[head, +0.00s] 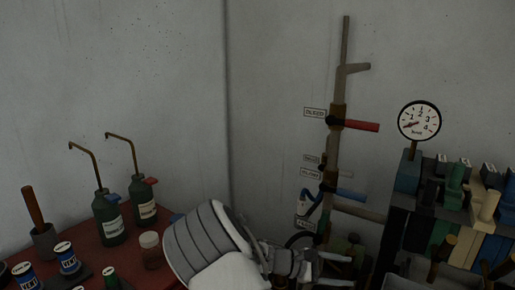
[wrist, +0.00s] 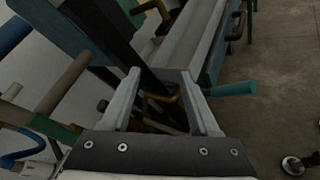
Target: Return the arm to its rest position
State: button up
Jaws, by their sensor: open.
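My gripper (head: 318,262) shows at the bottom middle of the head view, in front of the lower pipework near the wall corner. My white and grey arm reaches in from below. In the wrist view my gripper (wrist: 165,75) has its two pale fingers apart. No held object shows between them. A dark upright post and a brass-coloured loop lie beyond the fingers. I cannot tell how far they are from the fingertips.
A wall pipe carries a red lever (head: 361,126) and a blue lever (head: 351,194). A gauge (head: 419,121) stands above coloured blocks at right. Green bottles (head: 109,219) stand on a red bench at left. A teal handle (wrist: 233,89) and open floor (wrist: 272,125) show in the wrist view.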

jog(key=s+a+r+m+t+y+p, duration=0.2)
jog(key=s+r+m+y, duration=0.4)
jog(key=s+r, duration=0.6)
jog(key=s+a+r+m+t+y+p, duration=0.2)
jog(key=s+a+r+m+y+p, duration=0.2)
jog(key=s+r, duration=0.9)
jog(key=shift+s+a+r+m+y, duration=0.25)
jog(key=shift+a+m+y, duration=0.85)
jog(key=shift+y, duration=1.2)
jog(key=shift+a, duration=0.1)
jog(key=shift+c, duration=0.9)
